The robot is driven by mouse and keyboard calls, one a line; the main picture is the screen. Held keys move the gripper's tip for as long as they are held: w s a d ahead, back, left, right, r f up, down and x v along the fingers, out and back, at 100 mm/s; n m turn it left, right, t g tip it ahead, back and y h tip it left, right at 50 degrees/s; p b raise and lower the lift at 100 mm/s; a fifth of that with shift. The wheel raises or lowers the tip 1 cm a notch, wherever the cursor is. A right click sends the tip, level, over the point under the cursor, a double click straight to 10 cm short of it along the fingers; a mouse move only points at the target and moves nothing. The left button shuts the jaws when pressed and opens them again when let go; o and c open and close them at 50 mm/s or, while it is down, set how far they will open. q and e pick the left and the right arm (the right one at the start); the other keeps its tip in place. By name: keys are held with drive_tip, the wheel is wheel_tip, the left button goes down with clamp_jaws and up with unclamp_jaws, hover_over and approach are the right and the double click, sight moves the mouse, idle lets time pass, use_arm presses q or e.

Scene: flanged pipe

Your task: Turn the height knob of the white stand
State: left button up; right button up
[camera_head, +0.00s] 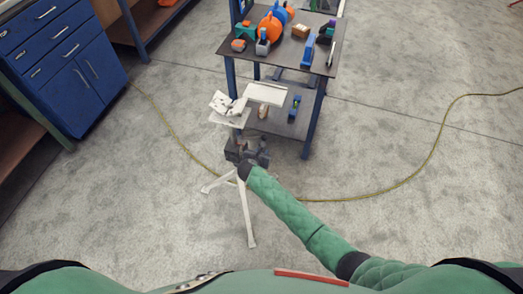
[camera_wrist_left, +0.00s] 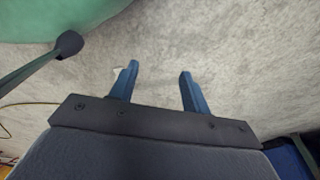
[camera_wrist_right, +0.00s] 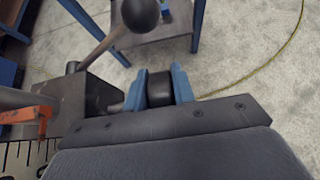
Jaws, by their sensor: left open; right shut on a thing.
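The white stand (camera_head: 247,222) stands on the floor in the middle of the head view, on splayed legs with a white top. My right gripper (camera_head: 240,158) is at the dark block below its top and hides part of it. In the right wrist view, the fingers of my right gripper (camera_wrist_right: 160,84) are shut on a black round knob (camera_wrist_right: 160,90), one finger on each side. The knob sits on a short shaft beside a grey metal block (camera_wrist_right: 95,103). My left gripper (camera_wrist_left: 157,78) is open and empty above bare floor, seen only in its wrist view.
A lever with a dark ball (camera_wrist_right: 140,14) rises close to my right gripper. An orange part (camera_wrist_right: 25,115) and a ruled scale (camera_wrist_right: 22,158) are at the left. A dark workbench (camera_head: 285,52) with tools stands behind the stand. A yellow cable (camera_head: 400,183) crosses the floor.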

use_arm(q)
drive_tip(key=shift+s+a+f, duration=0.25)
drive_tip(key=shift+s+f, duration=0.05)
drive_tip(key=shift+s, duration=0.1)
use_arm(e)
drive_tip(key=shift+w+r, duration=0.1)
drive_tip(key=o, duration=1)
drive_tip(key=shift+s+a, duration=0.1)
drive_tip(key=shift+s, duration=0.15)
use_arm(q)
drive_tip(key=w+d+r+b, duration=0.1)
drive_tip(key=w+r, duration=0.1)
drive_tip(key=shift+w+d+r+b, duration=0.15)
drive_tip(key=shift+d+r+b, duration=0.2)
drive_tip(key=shift+d+r, duration=0.05)
use_arm(e)
drive_tip(key=v, duration=0.7)
drive_tip(key=shift+s+r, duration=0.1)
drive_tip(key=shift+r, duration=0.1)
